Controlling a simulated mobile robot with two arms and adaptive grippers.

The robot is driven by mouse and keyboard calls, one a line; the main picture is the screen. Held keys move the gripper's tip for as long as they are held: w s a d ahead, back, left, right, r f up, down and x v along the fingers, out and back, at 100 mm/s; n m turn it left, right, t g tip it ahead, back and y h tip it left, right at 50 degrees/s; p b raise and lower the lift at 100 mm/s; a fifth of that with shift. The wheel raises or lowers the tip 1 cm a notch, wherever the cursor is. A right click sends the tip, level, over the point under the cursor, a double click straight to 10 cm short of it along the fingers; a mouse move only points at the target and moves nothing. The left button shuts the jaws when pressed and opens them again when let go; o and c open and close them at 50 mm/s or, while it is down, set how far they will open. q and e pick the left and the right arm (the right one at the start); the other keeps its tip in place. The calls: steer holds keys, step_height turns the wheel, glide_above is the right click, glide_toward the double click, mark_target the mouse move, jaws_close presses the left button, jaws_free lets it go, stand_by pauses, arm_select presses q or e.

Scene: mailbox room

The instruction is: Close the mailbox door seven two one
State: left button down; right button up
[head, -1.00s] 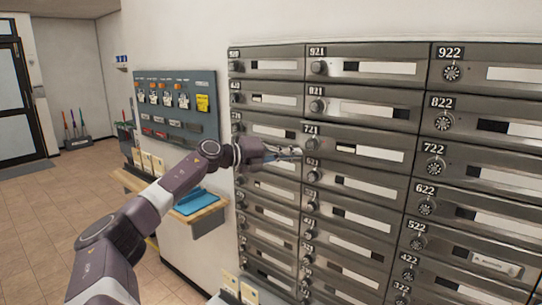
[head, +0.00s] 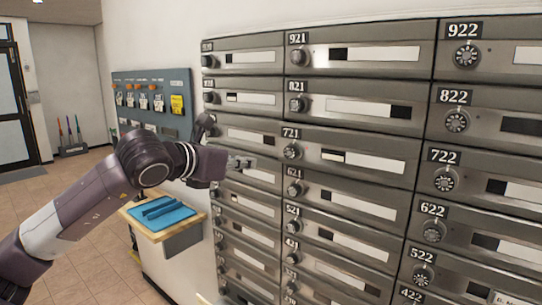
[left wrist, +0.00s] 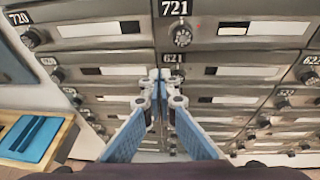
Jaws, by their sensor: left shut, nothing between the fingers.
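Mailbox door 721 (head: 375,165) is a grey metal door with a round dial and a pale label strip, in the middle column of the head view. It looks flush with the doors around it. In the left wrist view door 721 (left wrist: 235,38) fills the top right, with its dial (left wrist: 181,36) above my fingers. My left gripper (head: 243,162) is shut and empty, left of the 721 dial in the head view. In the left wrist view its fingertips (left wrist: 163,82) are together below the 721 dial, before the row of 621. My right gripper is not in view.
Rows of similar doors surround 721, including door 621 (head: 355,203) below it. A wooden shelf (head: 160,236) with a blue tray (head: 160,212) juts out at the left. A key board (head: 150,100) hangs on the wall behind my arm.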

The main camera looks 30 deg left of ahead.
mark_target(281, 161)
arm_select(q)
steer(key=p+x, duration=0.5)
steer(key=x, duration=0.2)
steer(key=r+p+x, duration=0.1)
steer(key=p+x, duration=0.2)
steer(key=x, duration=0.1)
steer(key=shift+w+p, duration=0.35)
steer(key=shift+w+f, duration=0.15)
steer(key=shift+w, duration=0.2)
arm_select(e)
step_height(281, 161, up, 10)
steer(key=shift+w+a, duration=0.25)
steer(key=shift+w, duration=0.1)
arm_select(q)
steer(key=shift+f, duration=0.1)
